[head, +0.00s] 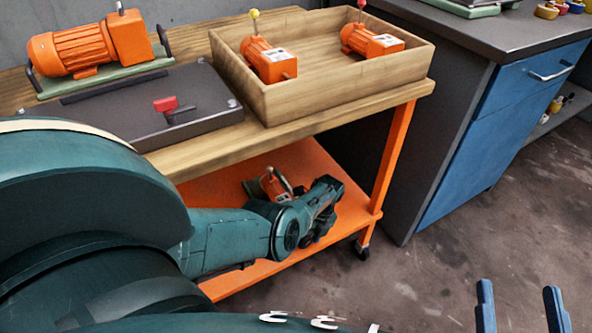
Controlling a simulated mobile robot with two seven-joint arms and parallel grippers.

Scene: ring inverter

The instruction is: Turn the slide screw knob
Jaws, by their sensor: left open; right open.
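No part is clearly recognisable as the slide screw knob. A small red block (166,103) with a dark lever beside it sits on a flat dark plate (205,92) on the wooden bench top. Small orange motor units (271,62) (374,42) in the wooden tray carry thin stalks with a yellow ball (254,13) and a red ball (361,4). My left gripper (325,196) is in front of the orange lower shelf, away from the red block; its fingers are hard to make out. My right gripper (520,308) is open and empty over the floor at bottom right.
A large orange motor (82,50) stands on a green base at the bench's left. Another orange unit (270,184) is on the lower shelf (231,191), close to my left gripper. A blue cabinet (500,130) stands right. The floor at right is clear.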

